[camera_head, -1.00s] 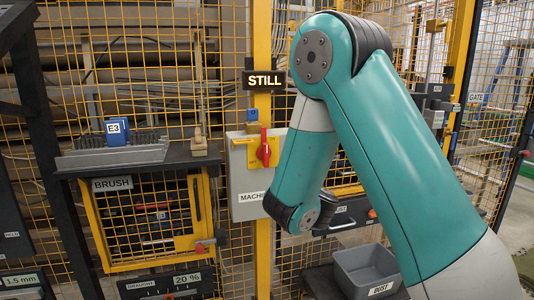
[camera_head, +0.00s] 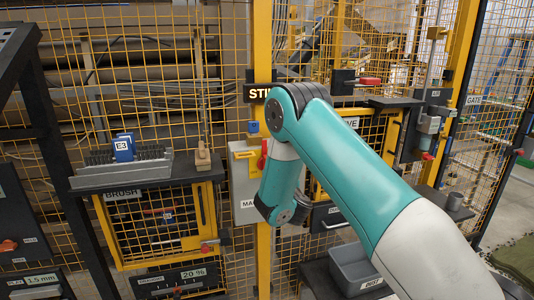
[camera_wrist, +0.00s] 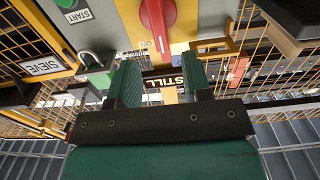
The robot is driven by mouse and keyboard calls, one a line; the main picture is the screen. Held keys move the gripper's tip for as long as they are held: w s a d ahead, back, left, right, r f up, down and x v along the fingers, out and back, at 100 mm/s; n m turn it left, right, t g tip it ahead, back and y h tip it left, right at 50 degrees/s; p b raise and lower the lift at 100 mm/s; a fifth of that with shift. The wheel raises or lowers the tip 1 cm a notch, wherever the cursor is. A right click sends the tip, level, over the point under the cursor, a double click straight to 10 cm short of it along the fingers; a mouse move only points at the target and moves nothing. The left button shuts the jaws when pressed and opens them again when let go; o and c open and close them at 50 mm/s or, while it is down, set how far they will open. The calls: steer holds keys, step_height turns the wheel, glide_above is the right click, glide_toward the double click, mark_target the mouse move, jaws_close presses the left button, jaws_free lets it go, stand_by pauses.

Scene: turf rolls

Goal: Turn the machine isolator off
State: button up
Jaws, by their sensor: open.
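The machine isolator is a grey box (camera_head: 243,187) on the yellow fence post, left of centre in the head view. It has a yellow plate (camera_head: 246,155) and a red rotary handle (camera_head: 263,152), partly covered by my arm. The handle (camera_wrist: 158,22) appears larger at the top of the wrist view, pointing up and down the picture, its pale-marked tip toward my gripper. My gripper (camera_wrist: 160,84) is open and empty, its green fingers apart near the handle tip. I see no contact. The head view hides my gripper behind my arm.
A STILL sign (camera_wrist: 163,82) shows beyond the fingers. A green padlock-like piece (camera_wrist: 97,68) and a green START button (camera_wrist: 78,16) are at left in the wrist view. A shelf with a brush (camera_head: 123,168) stands left of the isolator; a grey dust bin (camera_head: 355,268) sits below right.

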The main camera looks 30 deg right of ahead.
steer(key=shift+p+x, duration=3.9)
steer(key=shift+p, duration=0.35)
jaws_close()
